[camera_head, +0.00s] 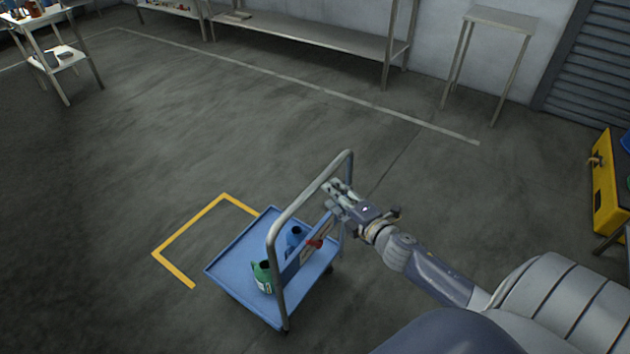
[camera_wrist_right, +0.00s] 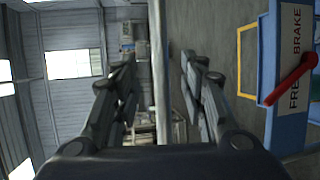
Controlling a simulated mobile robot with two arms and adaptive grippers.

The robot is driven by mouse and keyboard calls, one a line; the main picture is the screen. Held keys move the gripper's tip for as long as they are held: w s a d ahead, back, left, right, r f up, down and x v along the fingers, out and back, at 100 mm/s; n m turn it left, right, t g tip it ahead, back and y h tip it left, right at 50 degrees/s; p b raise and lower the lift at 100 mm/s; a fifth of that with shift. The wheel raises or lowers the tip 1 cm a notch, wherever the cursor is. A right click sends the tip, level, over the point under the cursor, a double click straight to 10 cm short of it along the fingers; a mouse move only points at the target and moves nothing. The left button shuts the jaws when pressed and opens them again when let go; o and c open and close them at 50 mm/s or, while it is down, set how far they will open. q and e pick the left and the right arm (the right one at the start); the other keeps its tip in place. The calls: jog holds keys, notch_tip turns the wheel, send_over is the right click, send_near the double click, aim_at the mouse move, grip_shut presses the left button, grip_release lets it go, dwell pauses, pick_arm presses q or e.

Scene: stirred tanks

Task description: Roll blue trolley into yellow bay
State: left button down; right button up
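The blue trolley (camera_head: 240,262) stands on the floor, with a grey tubular handle (camera_head: 292,207) on its right side. On it are a green bottle (camera_head: 262,277) and a blue bottle (camera_head: 294,238). The yellow bay outline (camera_head: 186,231) lies left of and behind the trolley, which hides its right part. My right gripper (camera_head: 337,190) is at the handle's upper bar, fingers apart. In the right wrist view the gripper (camera_wrist_right: 158,90) is open, with a pale upright strip between the fingers; I cannot tell if it touches. The red brake lever (camera_wrist_right: 291,80) slants across a FREE/BRAKE plate. My left gripper is out of view.
Open floor surrounds the bay. A long bench (camera_head: 310,35) and a small table (camera_head: 503,19) stand along the back wall. A shelved table (camera_head: 62,57) is at the far left. A yellow cabinet (camera_head: 607,190) stands at the right.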

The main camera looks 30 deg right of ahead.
aim_at(318, 182)
jog(key=w, duration=0.2)
jog(key=w+f, duration=0.1)
jog(key=w, duration=0.5)
jog(key=shift+w+f, duration=0.25)
jog(key=shift+f, duration=0.05)
grip_shut()
